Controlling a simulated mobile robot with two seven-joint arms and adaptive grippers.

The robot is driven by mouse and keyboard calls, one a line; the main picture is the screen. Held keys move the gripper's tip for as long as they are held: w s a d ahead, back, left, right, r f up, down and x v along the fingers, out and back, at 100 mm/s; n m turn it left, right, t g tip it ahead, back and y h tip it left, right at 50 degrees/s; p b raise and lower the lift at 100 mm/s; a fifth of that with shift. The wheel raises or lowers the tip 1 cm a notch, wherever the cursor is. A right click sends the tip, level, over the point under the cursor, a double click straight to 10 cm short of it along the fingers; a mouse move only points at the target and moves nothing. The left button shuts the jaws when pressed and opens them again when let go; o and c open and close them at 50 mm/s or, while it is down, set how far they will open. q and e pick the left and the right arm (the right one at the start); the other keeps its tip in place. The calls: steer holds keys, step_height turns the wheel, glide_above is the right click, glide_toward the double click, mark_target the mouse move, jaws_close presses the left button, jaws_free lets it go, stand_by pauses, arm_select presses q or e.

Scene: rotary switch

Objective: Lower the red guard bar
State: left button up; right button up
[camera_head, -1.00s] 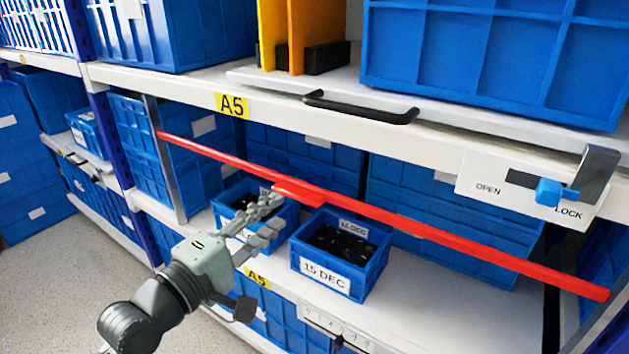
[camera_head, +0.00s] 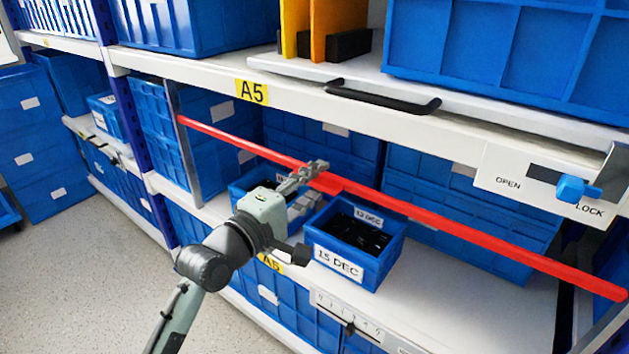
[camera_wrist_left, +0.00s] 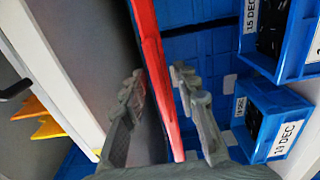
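The red guard bar (camera_head: 430,217) slants across the front of the middle shelf opening, from a grey post at left down to lower right. My left gripper (camera_head: 308,187) is at the bar's thicker middle section, with its upper finger overlapping the bar in the head view. In the left wrist view, the bar (camera_wrist_left: 150,45) runs between the two spread fingers of the gripper (camera_wrist_left: 158,80). The left finger is very close to the bar; I cannot tell if it touches. A gap shows on the right side. My right gripper is not in view.
Small blue bins, one labelled 15 DEC (camera_head: 355,248), stand on the shelf just behind and below the bar. A blue slider (camera_head: 572,188) sits by OPEN and LOCK markings at right. A black handle (camera_head: 383,97) juts from the shelf above. Floor at lower left is clear.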

arm_select(q)
jaws_close()
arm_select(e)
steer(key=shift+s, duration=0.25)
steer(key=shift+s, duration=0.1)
